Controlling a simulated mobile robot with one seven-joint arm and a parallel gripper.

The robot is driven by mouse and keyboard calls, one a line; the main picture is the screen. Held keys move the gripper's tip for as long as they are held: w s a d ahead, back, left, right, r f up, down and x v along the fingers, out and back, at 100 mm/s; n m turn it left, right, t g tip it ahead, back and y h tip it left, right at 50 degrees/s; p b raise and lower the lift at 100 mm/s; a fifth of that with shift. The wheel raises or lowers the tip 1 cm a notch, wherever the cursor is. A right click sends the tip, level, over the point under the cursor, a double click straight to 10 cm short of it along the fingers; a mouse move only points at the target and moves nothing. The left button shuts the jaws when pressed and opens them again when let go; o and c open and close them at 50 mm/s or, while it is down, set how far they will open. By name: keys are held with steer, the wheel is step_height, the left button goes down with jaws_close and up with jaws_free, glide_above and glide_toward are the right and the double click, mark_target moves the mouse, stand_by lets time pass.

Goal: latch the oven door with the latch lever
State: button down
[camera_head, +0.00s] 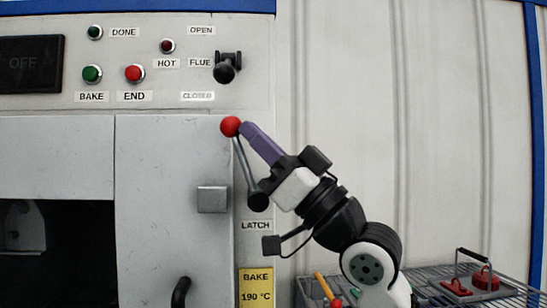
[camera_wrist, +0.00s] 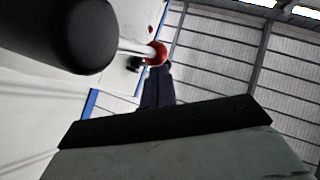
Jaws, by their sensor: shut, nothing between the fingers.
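The latch lever (camera_head: 245,165) has a grey rod, a red ball knob (camera_head: 231,126) at its top and a black pivot (camera_head: 258,201) above the LATCH label. It leans up and left from the pivot, with the knob in front of the oven door (camera_head: 165,160). My gripper (camera_head: 247,129) is shut and empty, its purple fingertips just right of the knob. In the wrist view the red knob (camera_wrist: 157,53) shows just beyond the fingertips (camera_wrist: 160,70), with the black pivot (camera_wrist: 75,35) large at upper left. I cannot tell whether fingers and knob touch.
A square metal plate (camera_head: 212,199) and a black handle (camera_head: 181,292) are on the door. A dark opening (camera_head: 80,250) lies left of it. The control panel (camera_head: 140,45) with a flue lever (camera_head: 226,69) is above. A wire rack (camera_head: 430,290) holds parts at lower right.

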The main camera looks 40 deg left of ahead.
steer(key=shift+s+a+r+n+g+h+p, duration=0.15)
steer(key=shift+s+a+n+g+h+p, duration=0.3)
steer(key=shift+n+h, duration=0.6)
steer(key=shift+s+a+n+h+p, duration=0.55)
steer(key=shift+s+h+p, duration=0.15)
steer(key=shift+h, duration=0.45)
steer(key=s+h+p, duration=0.1)
steer(key=a+f+n+t+h+p, duration=0.1)
steer(key=h+p, duration=0.1)
steer(key=shift+s+a+f+n+p, duration=0.2)
steer(key=shift+s+a+n+p, duration=0.1)
steer(key=shift+s, duration=0.1)
steer(key=shift+s+a+f+n+t+h+p, duration=0.3)
steer(key=shift+s+f+n+t+h+p, duration=0.15)
steer(key=shift+h+p, duration=0.4)
steer(key=shift+s+a+f+n+t+h+p, duration=0.2)
steer(key=shift+f+t+h+p, duration=0.2)
steer(key=shift+f+h, duration=0.2)
steer(key=shift+s+a+f+n+t+h+p, duration=0.2)
steer(key=shift+f+t+h+p, duration=0.1)
steer(key=shift+f+h+p, duration=0.2)
steer(key=shift+s+a+f, duration=0.2)
steer(key=shift+f, duration=0.55)
